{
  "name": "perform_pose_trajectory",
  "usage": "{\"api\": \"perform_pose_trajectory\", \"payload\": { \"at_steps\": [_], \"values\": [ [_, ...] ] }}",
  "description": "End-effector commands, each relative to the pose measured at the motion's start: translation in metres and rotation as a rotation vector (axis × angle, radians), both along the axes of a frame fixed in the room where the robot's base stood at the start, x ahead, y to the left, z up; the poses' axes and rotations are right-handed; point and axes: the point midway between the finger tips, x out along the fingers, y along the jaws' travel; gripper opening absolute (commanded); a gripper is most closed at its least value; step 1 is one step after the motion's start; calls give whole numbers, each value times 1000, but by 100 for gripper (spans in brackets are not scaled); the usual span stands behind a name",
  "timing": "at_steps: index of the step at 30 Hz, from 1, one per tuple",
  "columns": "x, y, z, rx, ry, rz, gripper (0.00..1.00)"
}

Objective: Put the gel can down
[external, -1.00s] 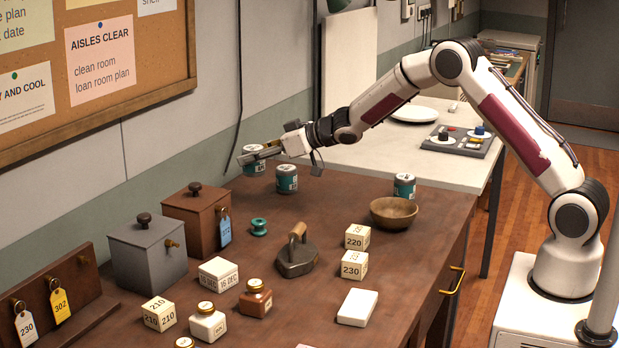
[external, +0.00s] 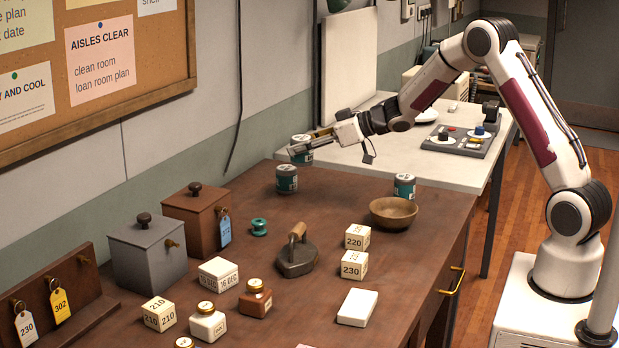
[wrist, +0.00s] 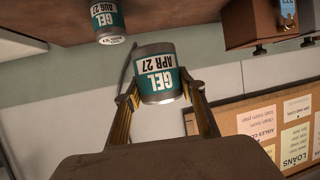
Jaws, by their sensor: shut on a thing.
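My gripper (external: 308,147) is shut on a grey and teal gel can (external: 299,156). In the wrist view the held can (wrist: 158,82) sits between the two fingers, its label reading GEL APR 27 upside down. In the external view it appears just behind and right of a second gel can (external: 286,179) standing on the brown table, and seems raised above the tabletop. The second can (wrist: 107,20) reads AUG 27 in the wrist view. A third similar can (external: 404,186) stands farther right; its label is too small to read.
A wooden bowl (external: 394,213) stands beside the third can. Brown tabletop between second and third cans is clear.

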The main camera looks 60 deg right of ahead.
Motion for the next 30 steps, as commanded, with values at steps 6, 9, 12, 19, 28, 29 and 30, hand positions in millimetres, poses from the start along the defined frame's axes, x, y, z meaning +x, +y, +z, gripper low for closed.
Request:
{"api": "perform_pose_trajectory", "payload": {
  "at_steps": [6,9,12,19,28,29,30],
  "values": [
    [-51,28,-8,3,1,140,15],
    [-71,49,-13,2,0,215,15],
    [-85,69,-18,1,0,278,15],
    [-98,91,-18,0,-2,356,15],
    [-98,92,-16,0,-2,362,15],
    [-98,92,-16,0,-2,362,15],
    [-98,92,-16,0,-1,362,15]
  ]
}}
